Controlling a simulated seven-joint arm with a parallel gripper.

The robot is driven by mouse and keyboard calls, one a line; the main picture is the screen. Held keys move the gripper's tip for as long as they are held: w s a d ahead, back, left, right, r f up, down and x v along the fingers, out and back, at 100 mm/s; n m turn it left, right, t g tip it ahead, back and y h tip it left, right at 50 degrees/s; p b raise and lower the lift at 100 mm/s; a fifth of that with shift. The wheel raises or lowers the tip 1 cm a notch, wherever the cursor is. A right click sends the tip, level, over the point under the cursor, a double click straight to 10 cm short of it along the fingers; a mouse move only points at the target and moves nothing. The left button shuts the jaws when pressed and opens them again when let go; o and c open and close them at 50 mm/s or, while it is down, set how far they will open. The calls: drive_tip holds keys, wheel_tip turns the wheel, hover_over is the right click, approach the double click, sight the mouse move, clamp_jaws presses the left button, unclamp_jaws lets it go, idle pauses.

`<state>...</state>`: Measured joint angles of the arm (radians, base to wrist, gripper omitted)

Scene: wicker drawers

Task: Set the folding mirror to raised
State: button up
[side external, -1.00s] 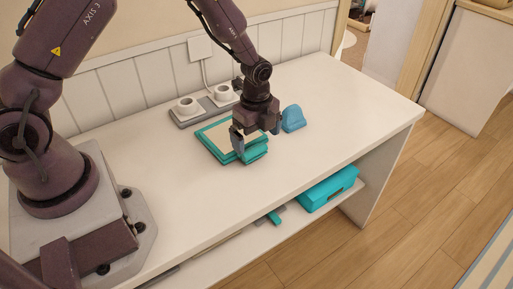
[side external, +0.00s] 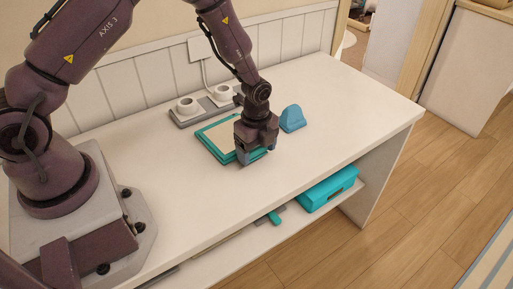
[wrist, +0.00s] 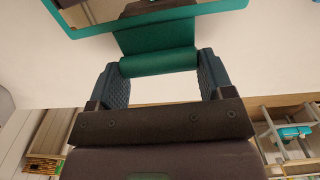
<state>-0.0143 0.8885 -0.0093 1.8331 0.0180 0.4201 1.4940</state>
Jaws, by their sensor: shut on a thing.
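The folding mirror lies flat on the white desk, with a teal frame (side external: 207,146) around a pale panel. In the wrist view its teal frame (wrist: 205,10) and reflecting face cross the top. A dark teal tab with a rounded bar (wrist: 160,62) sticks out from its near edge. My gripper (side external: 257,160) is low over the mirror's near right end and hides part of it. In the wrist view my gripper (wrist: 161,72) has one finger at each end of the bar and is shut on it.
A blue rounded block (side external: 292,119) stands just right of my gripper. A turquoise box (side external: 328,189) is on the shelf below. The desk's right part is clear.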

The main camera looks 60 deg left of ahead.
drive_tip(key=shift+a+r+h, duration=0.3)
drive_tip(key=shift+r+h, duration=0.3)
drive_tip(key=shift+r, duration=0.35)
drive_tip(key=shift+h, duration=0.9)
drive_tip(key=v, duration=0.5)
drive_tip(key=shift+a+r, duration=0.2)
drive_tip(key=shift+a, duration=0.25)
drive_tip(key=a+r+h, duration=0.1)
drive_tip(key=a+r, duration=0.5)
drive_tip(key=shift+s+a, duration=0.25)
drive_tip(key=shift+a, duration=0.1)
drive_tip(key=shift+a+r, duration=0.25)
drive_tip(key=shift+a, duration=0.5)
drive_tip(key=shift+s, duration=0.1)
drive_tip(key=o, duration=1.3)
drive_tip(key=v, duration=1.3)
drive_tip(key=shift+s+a+f, duration=0.1)
drive_tip(key=shift+s+a, duration=0.05)
drive_tip(key=shift+a, duration=0.1)
